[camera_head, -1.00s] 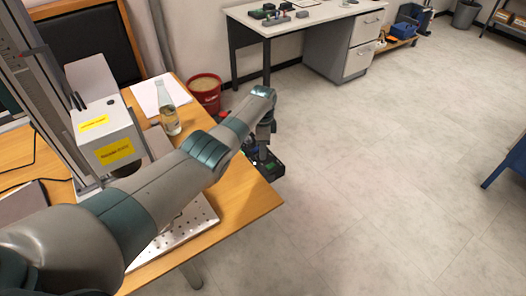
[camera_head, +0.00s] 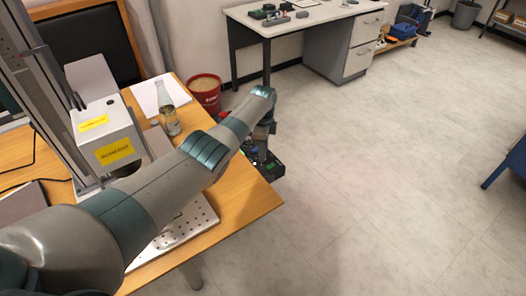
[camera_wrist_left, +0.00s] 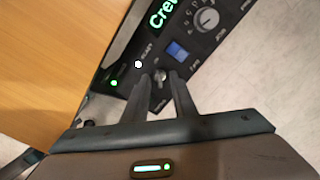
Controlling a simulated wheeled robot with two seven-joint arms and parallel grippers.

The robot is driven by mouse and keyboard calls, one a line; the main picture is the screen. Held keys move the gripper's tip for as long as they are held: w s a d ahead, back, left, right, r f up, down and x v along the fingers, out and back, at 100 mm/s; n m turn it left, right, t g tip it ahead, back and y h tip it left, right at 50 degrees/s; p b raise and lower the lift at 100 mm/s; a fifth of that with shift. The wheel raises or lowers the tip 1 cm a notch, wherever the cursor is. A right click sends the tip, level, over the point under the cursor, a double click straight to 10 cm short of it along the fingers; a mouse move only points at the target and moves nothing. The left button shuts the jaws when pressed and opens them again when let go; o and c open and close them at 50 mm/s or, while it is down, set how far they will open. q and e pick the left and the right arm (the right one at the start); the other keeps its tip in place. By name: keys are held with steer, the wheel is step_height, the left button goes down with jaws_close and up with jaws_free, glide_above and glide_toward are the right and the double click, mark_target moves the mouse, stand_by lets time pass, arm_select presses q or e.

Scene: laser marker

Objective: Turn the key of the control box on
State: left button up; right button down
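The control box is a black panel beside the wooden table's edge in the head view (camera_head: 274,170), partly hidden by my left arm. In the left wrist view the control box (camera_wrist_left: 215,42) shows a green-lit display, a round dial, a blue switch and small lit indicators. The key (camera_wrist_left: 160,76) is a small metal piece on the panel, between the fingertips of my left gripper (camera_wrist_left: 159,82). The two fingers are apart, one on each side of the key; contact is not clear. My left gripper also shows in the head view (camera_head: 262,158). My right gripper is not in view.
The wooden table (camera_head: 235,190) holds a laser marker (camera_head: 108,140), a glass bottle (camera_head: 170,118) and a perforated metal plate (camera_head: 180,232). A red bucket (camera_head: 205,92) stands behind the table. The grey floor to the right is open.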

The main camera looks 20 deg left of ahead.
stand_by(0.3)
